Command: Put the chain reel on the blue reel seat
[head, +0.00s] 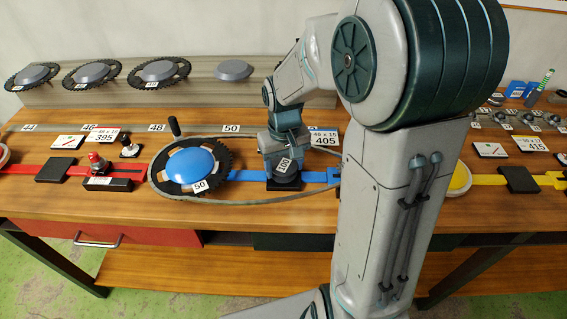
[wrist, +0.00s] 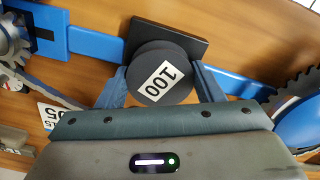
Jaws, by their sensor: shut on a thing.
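The chain reel, a dark round piece labelled 100 (wrist: 153,55), sits between my fingers in the wrist view. My gripper (wrist: 160,78) is shut on it, one finger on each side. The blue reel seat appears as a dark square plate (wrist: 186,27) on the blue bar. The reel overlaps the plate's near part in this view; I cannot tell whether they touch. In the head view my gripper (head: 284,158) points down over the blue bar (head: 238,175), and the label 100 shows at its tip. The seat there is mostly hidden.
A toothed chainring with a blue dome (head: 190,166), labelled 50, lies left of my gripper, with a chain loop (head: 215,136) around it. Red and yellow bars with dark plates (head: 57,169) lie to either side. Several chainrings (head: 93,72) stand on the back shelf.

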